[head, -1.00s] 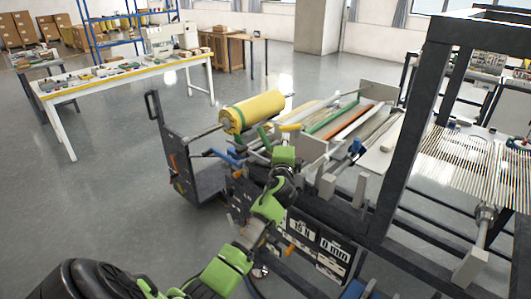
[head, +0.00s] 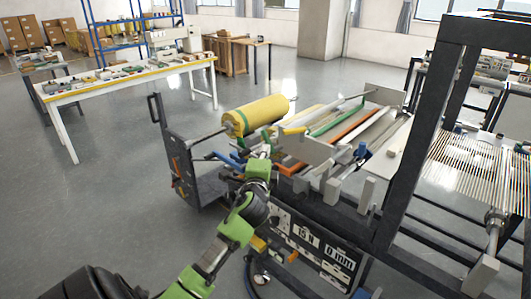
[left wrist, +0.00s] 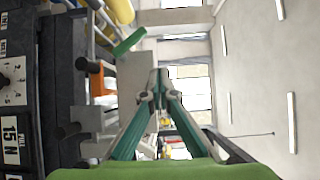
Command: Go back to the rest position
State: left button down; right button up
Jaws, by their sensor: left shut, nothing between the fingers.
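My left arm reaches up from the bottom of the head view, with green and black links. Its left gripper (head: 263,150) is small there and partly merges with the machine parts behind it. In the left wrist view the two gripper fingers (left wrist: 158,76) meet at the tips, shut and empty. The gripper is in front of the lamination machine, near the yellow roll (head: 258,114) and to its lower right. My right gripper is in neither view.
The machine has a panel reading 15 N and 0 mm (head: 318,243), and several coloured rollers (head: 350,125). A dark frame (head: 422,130) with strung mesh stands at right. A work table (head: 130,78) stands at back left. Open floor (head: 90,205) lies left of the machine.

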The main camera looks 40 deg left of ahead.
pick_arm(q)
jog(key=shift+r, duration=0.1)
